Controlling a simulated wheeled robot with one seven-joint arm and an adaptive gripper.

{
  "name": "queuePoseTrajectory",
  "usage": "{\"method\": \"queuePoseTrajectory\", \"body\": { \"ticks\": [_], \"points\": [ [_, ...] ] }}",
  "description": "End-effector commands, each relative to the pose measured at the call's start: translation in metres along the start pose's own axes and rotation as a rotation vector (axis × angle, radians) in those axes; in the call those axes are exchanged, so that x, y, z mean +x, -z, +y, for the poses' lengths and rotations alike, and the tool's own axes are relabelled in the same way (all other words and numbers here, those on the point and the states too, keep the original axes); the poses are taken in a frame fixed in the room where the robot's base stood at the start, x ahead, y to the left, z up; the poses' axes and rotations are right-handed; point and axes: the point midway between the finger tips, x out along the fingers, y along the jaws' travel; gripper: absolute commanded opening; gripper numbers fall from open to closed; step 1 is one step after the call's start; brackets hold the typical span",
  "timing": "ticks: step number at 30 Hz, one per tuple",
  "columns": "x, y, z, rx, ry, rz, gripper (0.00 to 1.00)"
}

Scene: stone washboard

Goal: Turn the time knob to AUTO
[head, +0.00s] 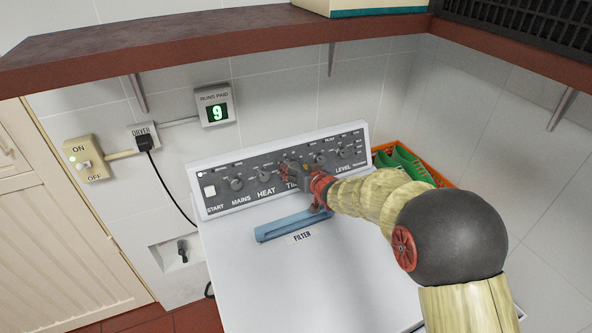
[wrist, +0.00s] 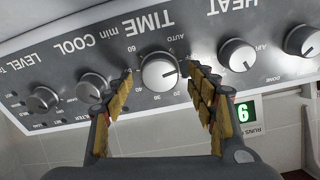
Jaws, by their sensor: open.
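The TIME knob (wrist: 159,72) is a round silver dial on the dryer's dark control panel (wrist: 60,60), which shows upside down in the wrist view. Its mark seems to point to the picture's right, between the AUTO label and the 20 label; AUTO is at the knob's upper right there. My gripper (wrist: 159,80) is open, with one yellow-padded finger on each side of the knob. I cannot tell whether either finger touches it. In the head view my gripper (head: 300,176) is at the panel's middle and hides the TIME knob.
The HEAT knob (wrist: 237,54) and the COOL knob (wrist: 91,87) flank the fingers. A display reading 9 (head: 216,112) is on the wall. A blue filter handle (head: 290,225) is on the white dryer top (head: 240,275). An orange crate (head: 440,180) stands behind at right. A shelf (head: 200,45) overhangs the panel.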

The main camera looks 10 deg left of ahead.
Motion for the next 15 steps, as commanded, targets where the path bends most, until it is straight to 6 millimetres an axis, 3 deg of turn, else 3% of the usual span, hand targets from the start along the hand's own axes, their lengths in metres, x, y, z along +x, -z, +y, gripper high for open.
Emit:
{"method": "queuePoseTrajectory", "body": {
  "ticks": [12, 15],
  "points": [
    [0.0087, 0.0004, 0.0003, 0.001, -0.001, 0.0, 0.57],
    [0.0087, 0.0005, 0.0004, 0.001, -0.001, 0.0, 0.51]
  ]
}}
